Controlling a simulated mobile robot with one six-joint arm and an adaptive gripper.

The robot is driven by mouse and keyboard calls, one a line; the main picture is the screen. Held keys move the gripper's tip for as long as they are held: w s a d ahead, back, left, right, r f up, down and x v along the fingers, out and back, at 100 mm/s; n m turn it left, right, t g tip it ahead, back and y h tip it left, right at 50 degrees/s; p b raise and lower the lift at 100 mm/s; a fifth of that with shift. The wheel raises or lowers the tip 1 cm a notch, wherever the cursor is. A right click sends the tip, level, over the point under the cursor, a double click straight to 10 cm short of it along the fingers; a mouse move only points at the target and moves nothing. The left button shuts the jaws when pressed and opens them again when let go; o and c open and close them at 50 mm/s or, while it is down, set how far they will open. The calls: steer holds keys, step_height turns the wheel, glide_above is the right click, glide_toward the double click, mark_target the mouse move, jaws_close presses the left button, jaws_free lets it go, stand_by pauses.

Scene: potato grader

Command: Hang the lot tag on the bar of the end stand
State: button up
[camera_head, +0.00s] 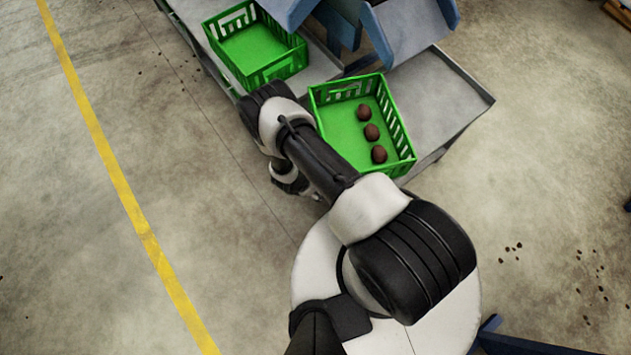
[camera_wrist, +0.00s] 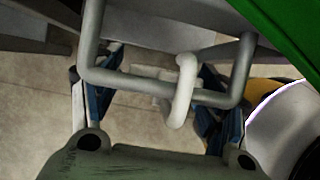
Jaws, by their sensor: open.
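A pale part shows behind the bar beside the hook; the tag's flat part cannot be made out. My gripper (camera_wrist: 157,85) is open, its blue-padded fingers apart on either side of the hook, beyond the bar. Neither finger visibly touches the hook.
A green crate (camera_head: 315,97) with three brown potatoes (camera_head: 371,132) stands on the grey table, close to my arm. Another green crate (camera_head: 207,30) stands farther left. Blue machine panels (camera_head: 375,35) rise behind.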

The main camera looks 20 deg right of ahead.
steer(key=shift+r, duration=0.1)
steer(key=v, duration=1.2)
steer(key=w+d+r+m+t, duration=0.1)
steer(key=w+r+m, duration=0.1)
steer(key=w+r, duration=0.35)
steer(key=w+d+r+m, duration=0.1)
steer(key=w+r+m, duration=0.15)
steer(key=r, duration=0.65)
steer(key=w+d+r+m+h, duration=0.1)
steer(key=d+r+m, duration=0.15)
steer(key=r, duration=0.75)
steer(key=w+d+r+m, duration=0.15)
steer(key=r+m, duration=0.25)
steer(key=r, duration=0.5)
steer(key=s+d+r+m+y, duration=0.1)
steer(key=s+d+r+m, duration=0.15)
steer(key=s+r, duration=0.4)
steer(key=s+d+r+m+y, duration=0.15)
steer(key=s+r+m, duration=0.25)
steer(key=r, duration=0.5)
steer(key=s+a+r+m+t+y, duration=0.1)
steer(key=s+a+r+m, duration=0.1)
steer(key=s, duration=0.4)
steer(key=s+a+r+m+t+y, duration=0.1)
steer(key=s+a+r+m+y, duration=0.1)
steer(key=s+r, duration=0.3)
steer(key=shift+s+a, duration=0.45)
steer(key=shift+s, duration=0.45)
